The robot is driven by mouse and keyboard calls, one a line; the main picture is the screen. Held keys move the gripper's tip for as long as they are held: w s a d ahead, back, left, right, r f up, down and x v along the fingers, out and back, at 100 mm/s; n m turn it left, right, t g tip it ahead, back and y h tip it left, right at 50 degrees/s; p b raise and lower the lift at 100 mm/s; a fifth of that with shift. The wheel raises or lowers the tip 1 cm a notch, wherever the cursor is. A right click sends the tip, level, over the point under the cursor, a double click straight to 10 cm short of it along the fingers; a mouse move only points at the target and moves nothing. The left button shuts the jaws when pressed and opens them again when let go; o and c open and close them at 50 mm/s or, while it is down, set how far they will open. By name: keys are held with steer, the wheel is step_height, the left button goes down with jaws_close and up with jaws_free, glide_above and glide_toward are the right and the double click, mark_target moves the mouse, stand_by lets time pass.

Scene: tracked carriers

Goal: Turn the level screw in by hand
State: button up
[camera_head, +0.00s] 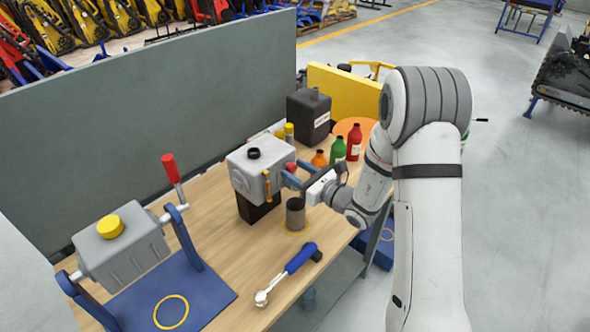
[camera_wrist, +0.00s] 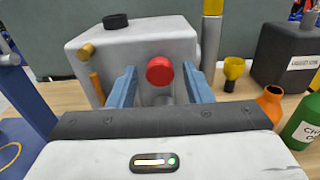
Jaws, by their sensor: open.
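A grey housing (camera_head: 258,168) with a black cap on top stands on a dark block on the bench. A red round screw head (camera_wrist: 160,70), which looks like the level screw, sticks out of its near face in the wrist view. It also shows in the head view (camera_head: 291,167), partly beside my fingers. My gripper (camera_wrist: 159,84) is open, with one blue finger on each side of the red head. Gaps show between the head and both fingers. A brass plug (camera_wrist: 87,50) and an orange-yellow tube (camera_wrist: 97,88) are on the housing left of the fingers.
A dark grey cup (camera_head: 295,215) stands below my gripper. A blue-handled ratchet (camera_head: 287,272) lies at the front edge. Orange, green and red bottles (camera_head: 338,151) and a black canister (camera_head: 309,117) stand to the right. A blue stand (camera_head: 190,291) holds a tank at left.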

steer(key=c, duration=0.8)
steer(key=m+p, duration=0.2)
steer(key=m, duration=0.1)
steer(key=shift+r, duration=0.15)
steer(key=m+p, duration=0.2)
steer(key=m, duration=0.2)
steer(key=shift+m+p, duration=0.45)
steer(key=shift+m, duration=0.95)
steer(key=shift+m+p, duration=0.6)
steer(key=shift+m, duration=0.1)
steer(key=m+p, duration=0.2)
steer(key=m, duration=0.2)
steer(key=m+p, duration=0.1)
steer(key=m, duration=0.1)
steer(key=shift+m+p, duration=0.4)
steer(key=shift+f+m, duration=0.2)
steer(key=shift+m, duration=0.5)
